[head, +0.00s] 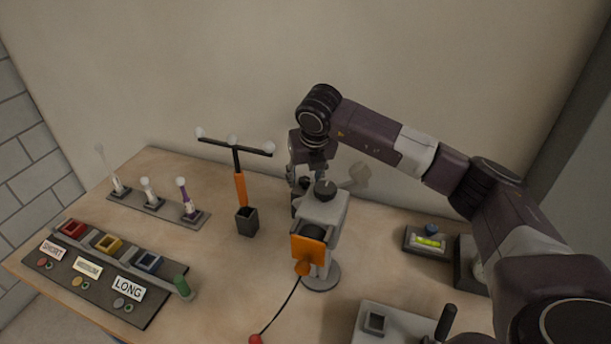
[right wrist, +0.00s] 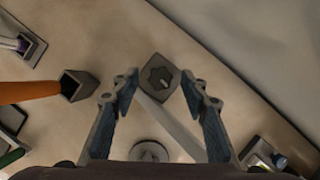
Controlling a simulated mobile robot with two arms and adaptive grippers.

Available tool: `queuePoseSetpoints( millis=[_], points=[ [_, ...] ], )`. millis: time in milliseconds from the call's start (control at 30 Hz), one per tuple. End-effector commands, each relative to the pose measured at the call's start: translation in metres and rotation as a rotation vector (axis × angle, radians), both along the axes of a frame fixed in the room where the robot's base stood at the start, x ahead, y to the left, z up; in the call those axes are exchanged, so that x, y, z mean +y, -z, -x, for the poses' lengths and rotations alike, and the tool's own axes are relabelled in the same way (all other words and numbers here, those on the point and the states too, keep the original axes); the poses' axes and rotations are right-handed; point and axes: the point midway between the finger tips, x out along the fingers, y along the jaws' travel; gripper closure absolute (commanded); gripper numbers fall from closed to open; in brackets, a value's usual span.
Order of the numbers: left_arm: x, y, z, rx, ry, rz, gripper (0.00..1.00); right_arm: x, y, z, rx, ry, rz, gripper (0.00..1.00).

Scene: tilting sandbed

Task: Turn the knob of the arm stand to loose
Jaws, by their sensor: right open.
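The arm stand (head: 322,208) is a grey upright device on a round base (head: 321,277), with an orange part (head: 309,252) at its front. A dark round knob (head: 325,188) sits on top of it. In the right wrist view the dark lobed knob (right wrist: 160,80) has a pale mark and shows between the fingers. My right gripper (head: 301,184) hangs pointing down close beside the top of the stand in the head view. In the right wrist view its two fingers (right wrist: 163,90) are spread apart and empty. I cannot tell whether they touch the knob. My left gripper is not in view.
A post with white balls (head: 240,185) stands left of the stand. A rack of small rods (head: 150,204) and a labelled tray (head: 92,270) are farther left. A level (head: 428,241) and a grey block (head: 390,322) are at the right. A cord ends in a red ball (head: 255,339).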

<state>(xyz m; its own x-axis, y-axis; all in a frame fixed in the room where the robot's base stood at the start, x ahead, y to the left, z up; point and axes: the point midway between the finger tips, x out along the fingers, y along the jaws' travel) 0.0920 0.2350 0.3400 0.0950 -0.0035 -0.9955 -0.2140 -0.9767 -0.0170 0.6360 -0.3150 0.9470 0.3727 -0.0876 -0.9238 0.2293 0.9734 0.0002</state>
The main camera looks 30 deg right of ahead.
Motion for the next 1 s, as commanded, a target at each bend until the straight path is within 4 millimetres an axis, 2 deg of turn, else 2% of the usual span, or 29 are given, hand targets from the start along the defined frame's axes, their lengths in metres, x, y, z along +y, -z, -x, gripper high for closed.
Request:
queuePoseSetpoints(
  millis=[67, 467, 767, 1000],
  points=[
    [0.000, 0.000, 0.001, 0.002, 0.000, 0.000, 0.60, 0.000, 0.000, 0.000, 0.000, 0.000, 0.000, 0.59],
    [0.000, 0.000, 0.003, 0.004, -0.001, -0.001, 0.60, 0.000, 0.000, 0.000, 0.000, 0.000, 0.000, 1.00],
    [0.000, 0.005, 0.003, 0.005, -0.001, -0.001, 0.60, -0.001, 0.001, 0.000, -0.001, -0.041, 0.001, 1.00],
    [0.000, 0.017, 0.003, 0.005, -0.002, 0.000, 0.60, -0.003, 0.001, 0.000, -0.002, -0.181, 0.000, 1.00]
  ],
)
